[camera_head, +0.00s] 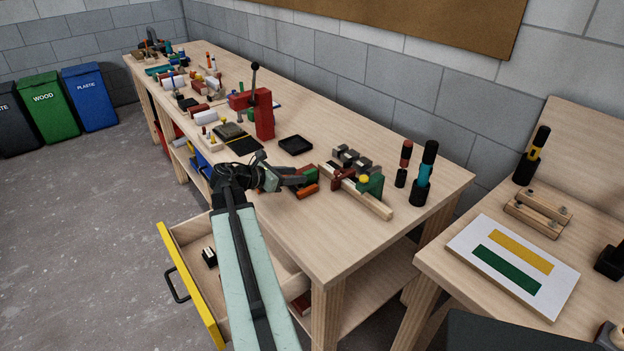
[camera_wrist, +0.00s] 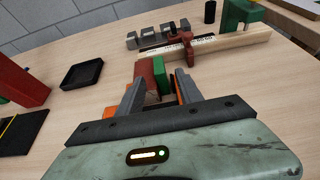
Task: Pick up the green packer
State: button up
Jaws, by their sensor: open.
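The green packer (camera_wrist: 161,75) is a small green block on the bench, standing right beside a dark red block (camera_wrist: 144,76). In the head view the green packer (camera_head: 311,174) shows just past the tip of my arm, partly hidden. My gripper (camera_wrist: 158,88) is open, with its two grey fingers pointing at the pair. The red and green blocks both show in the gap between the fingers, the green one nearer the right finger. An orange piece (camera_head: 305,191) lies low beside them, partly hidden by the fingers. I cannot tell whether a finger touches any block.
A pale batten (camera_head: 370,202) with a dark red clamp and a green block (camera_head: 372,186) lies beyond. Grey metal pieces (camera_wrist: 160,33) stand behind it. A black tray (camera_head: 295,145) and a red press (camera_head: 264,115) are to the left. An open drawer (camera_head: 190,285) juts out below.

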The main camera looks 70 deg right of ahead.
aim_at(311, 171)
jog(key=b+x, duration=0.1)
jog(key=x, duration=0.3)
jog(key=shift+s+d, duration=0.2)
jog(key=shift+r, duration=0.15)
jog(key=shift+s+a, duration=0.1)
grip_shut()
jog(key=shift+r+p, duration=0.4)
jog(key=shift+p, duration=0.05)
notch_tip(311, 171, up, 9)
jog(key=p, duration=0.9)
jog(key=shift+r, duration=0.15)
